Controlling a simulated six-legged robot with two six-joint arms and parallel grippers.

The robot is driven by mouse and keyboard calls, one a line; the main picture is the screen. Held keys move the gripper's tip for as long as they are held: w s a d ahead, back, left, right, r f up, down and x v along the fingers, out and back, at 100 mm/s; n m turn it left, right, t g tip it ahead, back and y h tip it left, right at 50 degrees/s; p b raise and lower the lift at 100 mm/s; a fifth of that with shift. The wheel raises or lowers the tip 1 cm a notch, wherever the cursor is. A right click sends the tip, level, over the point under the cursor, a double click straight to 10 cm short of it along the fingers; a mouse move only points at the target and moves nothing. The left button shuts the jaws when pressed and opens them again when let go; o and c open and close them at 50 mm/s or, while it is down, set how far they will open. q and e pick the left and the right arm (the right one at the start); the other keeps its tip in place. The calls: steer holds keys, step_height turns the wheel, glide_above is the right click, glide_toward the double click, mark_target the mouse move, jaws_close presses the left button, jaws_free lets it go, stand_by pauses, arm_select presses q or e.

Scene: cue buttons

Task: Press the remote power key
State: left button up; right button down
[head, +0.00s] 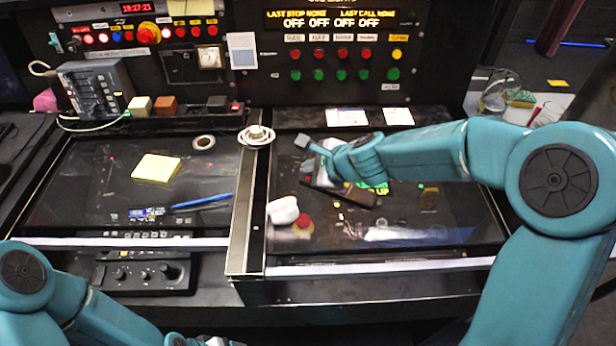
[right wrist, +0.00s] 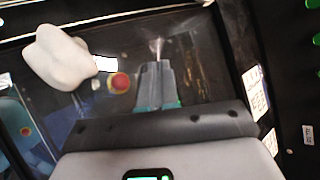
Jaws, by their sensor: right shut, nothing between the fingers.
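A dark, long object (head: 342,193), possibly the remote, lies on the right-hand glass panel, partly under my right wrist. I cannot make out a power key on it. My right gripper (head: 303,142) is shut and empty, pointing left above the far left part of that panel. It looks apart from the dark object. In the right wrist view a pale body with a small lit display (right wrist: 148,174) and a dark bar fill the bottom; I cannot tell what they are. My left arm is at the lower left; its gripper is barely seen at the bottom edge.
A white lumpy thing (head: 283,210) and a red button (head: 303,222) sit on the right panel's near left. A white coil (head: 256,136) lies on the divider. Yellow notes (head: 157,168) and a blue pen (head: 202,200) lie on the left panel. A button panel (head: 340,52) stands behind.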

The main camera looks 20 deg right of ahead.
steer(key=shift+f, duration=0.1)
stand_by(0.7)
steer(key=shift+f+b, duration=0.35)
steer(key=shift+b, duration=0.05)
steer(key=shift+f+b, duration=0.3)
stand_by(0.4)
steer(key=shift+r, duration=0.15)
steer(key=shift+r+p, duration=0.6)
steer(key=shift+p, duration=0.15)
step_height(320, 180, up, 5)
steer(key=p, duration=0.5)
steer(key=shift+r, duration=0.1)
